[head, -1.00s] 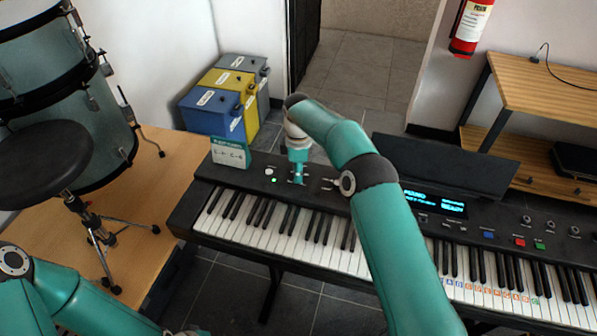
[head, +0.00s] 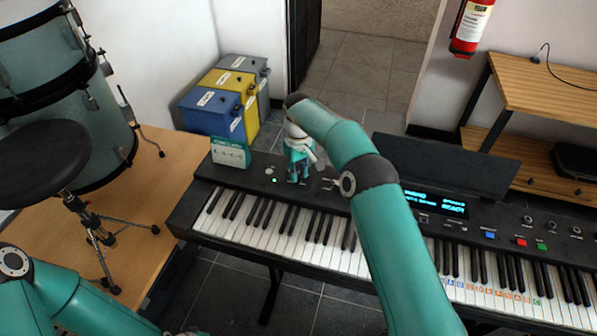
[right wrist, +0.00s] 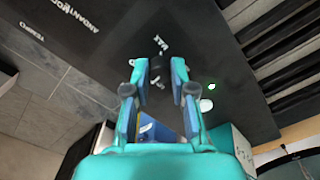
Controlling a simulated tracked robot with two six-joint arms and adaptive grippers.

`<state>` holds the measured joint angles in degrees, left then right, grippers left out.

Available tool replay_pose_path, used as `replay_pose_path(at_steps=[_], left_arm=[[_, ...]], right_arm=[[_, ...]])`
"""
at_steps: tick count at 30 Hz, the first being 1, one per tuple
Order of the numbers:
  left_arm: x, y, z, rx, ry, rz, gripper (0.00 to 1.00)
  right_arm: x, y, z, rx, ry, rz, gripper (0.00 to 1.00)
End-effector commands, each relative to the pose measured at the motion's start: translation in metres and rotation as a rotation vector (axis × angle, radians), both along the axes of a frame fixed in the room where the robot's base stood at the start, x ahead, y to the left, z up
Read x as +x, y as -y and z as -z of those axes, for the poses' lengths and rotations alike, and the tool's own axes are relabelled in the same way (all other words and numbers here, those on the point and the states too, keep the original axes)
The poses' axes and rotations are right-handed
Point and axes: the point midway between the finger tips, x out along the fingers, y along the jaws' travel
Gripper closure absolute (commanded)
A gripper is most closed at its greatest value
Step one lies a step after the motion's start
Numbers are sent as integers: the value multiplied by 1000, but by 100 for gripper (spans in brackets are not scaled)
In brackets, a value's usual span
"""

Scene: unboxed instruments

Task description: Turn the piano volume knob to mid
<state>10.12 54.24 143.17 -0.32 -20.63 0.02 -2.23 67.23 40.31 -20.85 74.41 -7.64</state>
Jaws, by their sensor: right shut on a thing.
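The piano (head: 345,252) is a black keyboard with a lit blue display (head: 434,203). My right gripper (head: 298,180) points down at the left part of its control panel. In the right wrist view, the right gripper's two fingers (right wrist: 160,70) are shut on the volume knob, with a gap between them. The knob is dark against the dark panel and mostly hidden, so its pointer cannot be made out. White marks, one like "MAX", show around the fingertips. My left arm is at the lower left of the head view; its gripper is not clearly visible.
A white round button (head: 270,171) and a green light are left of the gripper. A drum stool (head: 45,160) is left; blue, yellow and grey boxes (head: 212,112) stand behind.

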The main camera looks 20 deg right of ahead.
Motion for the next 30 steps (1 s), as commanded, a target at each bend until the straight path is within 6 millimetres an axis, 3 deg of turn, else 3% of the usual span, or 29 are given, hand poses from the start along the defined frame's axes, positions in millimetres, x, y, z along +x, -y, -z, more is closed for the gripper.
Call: replay_pose_path(at_steps=[18,30], left_arm=[[0,0,3,0,0,0,60],[0,0,5,0,0,0,60]], right_arm=[[2,0,-2,3,10,576,100],[3,0,-2,4,11,820,100]])
